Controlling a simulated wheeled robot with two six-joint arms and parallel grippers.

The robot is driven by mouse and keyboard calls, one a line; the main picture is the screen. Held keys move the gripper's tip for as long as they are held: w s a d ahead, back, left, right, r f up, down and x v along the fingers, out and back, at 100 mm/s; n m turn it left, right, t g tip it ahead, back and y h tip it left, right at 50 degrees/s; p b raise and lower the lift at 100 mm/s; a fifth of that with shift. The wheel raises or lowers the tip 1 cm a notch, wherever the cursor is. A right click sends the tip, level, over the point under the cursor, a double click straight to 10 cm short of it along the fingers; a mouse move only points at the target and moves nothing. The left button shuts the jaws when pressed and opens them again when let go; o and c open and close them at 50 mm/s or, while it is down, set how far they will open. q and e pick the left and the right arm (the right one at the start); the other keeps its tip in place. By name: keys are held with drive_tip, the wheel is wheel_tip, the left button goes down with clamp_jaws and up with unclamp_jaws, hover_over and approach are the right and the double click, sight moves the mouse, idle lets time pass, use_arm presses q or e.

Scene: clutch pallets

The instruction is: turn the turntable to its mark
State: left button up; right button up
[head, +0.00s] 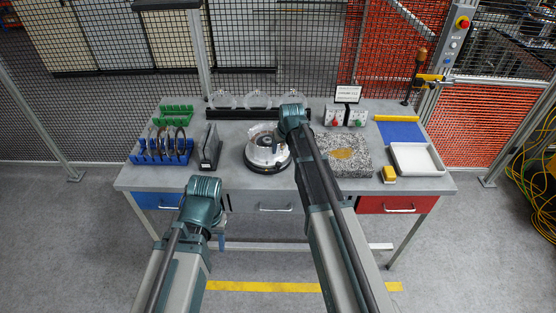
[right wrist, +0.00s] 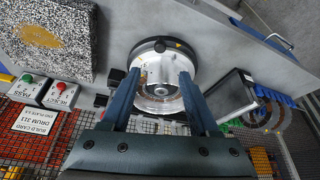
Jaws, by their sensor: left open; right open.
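The turntable (head: 268,168) is a round black base at the middle of the grey bench, with a silver drum (head: 262,153) on it. In the right wrist view the turntable's black rim (right wrist: 143,47) shows a dark round knob (right wrist: 160,46) and a small orange triangle (right wrist: 178,44). My right gripper (right wrist: 159,77) is open, its fingers spread on either side of the silver drum as seen from above; I cannot tell whether they touch it. My left gripper (head: 221,238) is open and empty, in front of the bench's front edge.
A black upright holder (head: 210,148) stands left of the turntable. Blue (head: 160,153) and green racks are further left. A speckled stone slab (head: 345,160), white tray (head: 415,158) and yellow block (head: 389,174) are on the right. Button boxes (head: 345,115) stand behind the slab.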

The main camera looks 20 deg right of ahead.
sight(278, 163)
drive_tip(key=b+x, duration=1.2)
drive_tip(key=x, duration=0.2)
drive_tip(key=shift+s+b, duration=0.1)
drive_tip(key=shift+b, duration=0.2)
drive_tip(key=shift+r, duration=0.1)
clamp_jaws()
idle(0.9)
